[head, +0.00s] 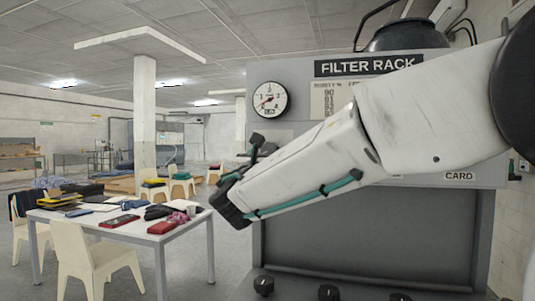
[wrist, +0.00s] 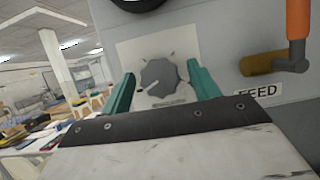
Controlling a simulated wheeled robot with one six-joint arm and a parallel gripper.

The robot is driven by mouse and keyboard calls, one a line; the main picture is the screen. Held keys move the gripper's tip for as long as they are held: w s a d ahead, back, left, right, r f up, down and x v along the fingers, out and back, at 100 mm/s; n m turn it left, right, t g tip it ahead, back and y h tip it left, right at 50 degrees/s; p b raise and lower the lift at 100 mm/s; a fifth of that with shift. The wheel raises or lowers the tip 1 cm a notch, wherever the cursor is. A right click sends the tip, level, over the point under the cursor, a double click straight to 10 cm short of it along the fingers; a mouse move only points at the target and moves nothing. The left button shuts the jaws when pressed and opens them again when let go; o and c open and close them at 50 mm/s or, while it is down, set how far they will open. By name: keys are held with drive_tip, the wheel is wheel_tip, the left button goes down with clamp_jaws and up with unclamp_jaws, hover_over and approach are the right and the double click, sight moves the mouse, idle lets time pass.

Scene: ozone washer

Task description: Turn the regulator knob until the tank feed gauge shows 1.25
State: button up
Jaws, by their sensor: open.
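The grey regulator knob (wrist: 158,78) sits on a pale square plate on the panel in the wrist view. It has a pale pointer mark aimed to the lower left. My gripper (wrist: 160,71) is open, with one teal finger on each side of the knob. I cannot tell whether either finger touches it. In the head view the gripper (head: 240,180) is at the left edge of the rack, and the knob cannot be made out. The round white gauge (head: 268,100) is above it, with a needle towards the lower left. Its small readout is too blurred to read surely.
An orange-handled brass valve (wrist: 297,30) and a FEED label (wrist: 258,91) are right of the knob. The grey filter rack (head: 350,225) has black knobs (head: 328,292) along its bottom. A cluttered white table (head: 150,238) and chair (head: 92,258) stand at left.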

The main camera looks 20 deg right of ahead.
drive_tip(key=shift+c, duration=0.3)
drive_tip(key=c, duration=0.9)
drive_tip(key=shift+m+g+h, duration=0.3)
drive_tip(key=shift+m, duration=0.2)
drive_tip(key=m+g+h, duration=0.1)
drive_tip(key=m, duration=0.2)
drive_tip(key=m+g+h, duration=0.1)
drive_tip(key=m, duration=0.2)
drive_tip(key=shift+w+a+m+g, duration=0.1)
drive_tip(key=shift+a+m+g, duration=0.05)
drive_tip(key=shift+m+g, duration=0.2)
drive_tip(key=shift+r+m+g+h, duration=0.15)
drive_tip(key=shift+m+g, duration=0.3)
drive_tip(key=shift+m, duration=0.7)
drive_tip(key=shift+f+m+g+h, duration=0.1)
drive_tip(key=shift+m+g, duration=0.35)
drive_tip(key=shift+m, duration=0.7)
drive_tip(key=shift+r+m+g+h, duration=0.15)
drive_tip(key=shift+m+g, duration=0.3)
drive_tip(key=shift+m, duration=0.7)
drive_tip(key=shift+f, duration=0.1)
drive_tip(key=o, duration=1)
drive_tip(key=shift+c, duration=0.2)
